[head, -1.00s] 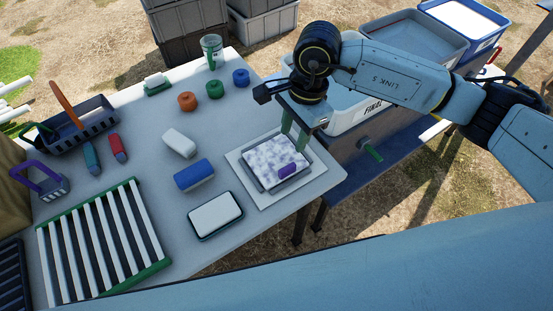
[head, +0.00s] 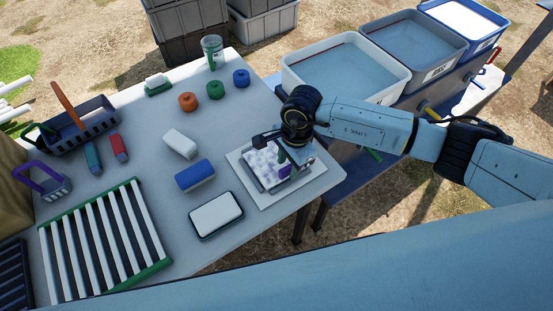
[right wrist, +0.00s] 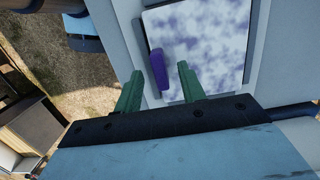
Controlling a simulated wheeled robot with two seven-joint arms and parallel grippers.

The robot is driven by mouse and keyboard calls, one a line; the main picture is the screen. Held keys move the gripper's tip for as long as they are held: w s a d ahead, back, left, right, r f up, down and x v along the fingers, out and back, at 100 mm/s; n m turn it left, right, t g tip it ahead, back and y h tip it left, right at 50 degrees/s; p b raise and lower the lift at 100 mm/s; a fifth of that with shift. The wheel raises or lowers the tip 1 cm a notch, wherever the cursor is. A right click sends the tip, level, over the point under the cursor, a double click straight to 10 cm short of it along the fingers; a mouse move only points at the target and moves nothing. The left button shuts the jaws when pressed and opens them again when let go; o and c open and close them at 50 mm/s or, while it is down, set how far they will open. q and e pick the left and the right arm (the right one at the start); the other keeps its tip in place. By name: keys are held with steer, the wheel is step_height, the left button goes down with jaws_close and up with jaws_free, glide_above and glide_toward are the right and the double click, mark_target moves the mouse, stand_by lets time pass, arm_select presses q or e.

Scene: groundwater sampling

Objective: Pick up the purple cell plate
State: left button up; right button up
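The purple cell plate shows as a small purple block (head: 283,172) on a white-and-purple mottled surface in a shallow grey tray (head: 250,173). My right gripper (head: 293,163) is low over the tray and partly hides the block and tray. In the right wrist view the two green fingers (right wrist: 160,69) are apart, and the purple block (right wrist: 158,70) appears between their tips. I cannot tell whether either finger touches it. My left gripper is not in view.
The tray sits on a white mat (head: 263,200) near the table's right edge. A white pad in a dark tray (head: 215,214) and a blue block (head: 194,175) lie to its left. Water-filled bins (head: 345,72) stand beyond the table at the right.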

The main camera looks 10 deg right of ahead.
steer(key=shift+f, duration=0.25)
jaws_close()
steer(key=shift+r, duration=0.15)
step_height(320, 180, up, 22)
steer(key=p, duration=0.5)
stand_by(0.5)
